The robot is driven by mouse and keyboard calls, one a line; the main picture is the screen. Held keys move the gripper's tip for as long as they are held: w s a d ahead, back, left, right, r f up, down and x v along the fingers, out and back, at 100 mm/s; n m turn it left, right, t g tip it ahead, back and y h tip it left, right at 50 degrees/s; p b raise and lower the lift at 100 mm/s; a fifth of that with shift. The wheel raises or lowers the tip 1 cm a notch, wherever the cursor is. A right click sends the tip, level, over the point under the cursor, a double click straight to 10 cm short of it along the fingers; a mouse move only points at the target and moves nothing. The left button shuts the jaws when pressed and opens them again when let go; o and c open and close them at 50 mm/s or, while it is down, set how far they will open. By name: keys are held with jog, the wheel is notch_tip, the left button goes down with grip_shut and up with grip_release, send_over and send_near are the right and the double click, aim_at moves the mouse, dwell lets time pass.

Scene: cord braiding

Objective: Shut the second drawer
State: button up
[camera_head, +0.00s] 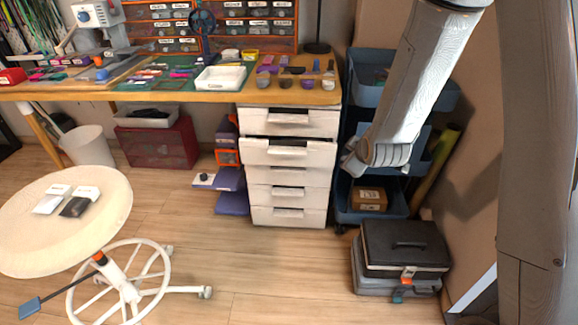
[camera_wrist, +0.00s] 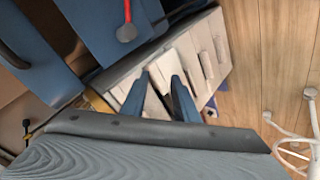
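A white drawer unit (camera_head: 290,192) stands under the right end of the desk. Its second drawer from the top (camera_head: 287,153) juts out a little, with a dark gap above its front. The other drawers look closed. My gripper (camera_head: 352,162) is just right of the unit in the head view, at about the second drawer's height. In the wrist view its two blue fingers (camera_wrist: 160,77) are apart with nothing held between them. The white drawer fronts (camera_wrist: 190,62) lie beyond the fingertips there. I cannot tell whether a finger touches a drawer.
A blue cart (camera_head: 372,205) stands right of the drawers, close to my arm. A black and grey toolbox (camera_head: 405,250) sits on the floor in front of it. A round stool (camera_head: 65,220) is at left. The wooden floor before the drawers is clear.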

jog(key=w+a+f+n+t+y+b, duration=0.2)
jog(key=w+a+f+n+t+b, duration=0.1)
jog(key=w+a+f+n, duration=0.25)
jog(key=n+t+y+b, duration=0.4)
jog(key=n, duration=0.1)
send_near(288, 155)
jog(key=w, duration=0.1)
jog(key=b+x, duration=0.1)
jog(key=x, duration=0.7)
jog(key=shift+a+b, duration=0.2)
jog(key=shift+b, duration=0.1)
jog(key=shift+s, duration=0.1)
grip_shut()
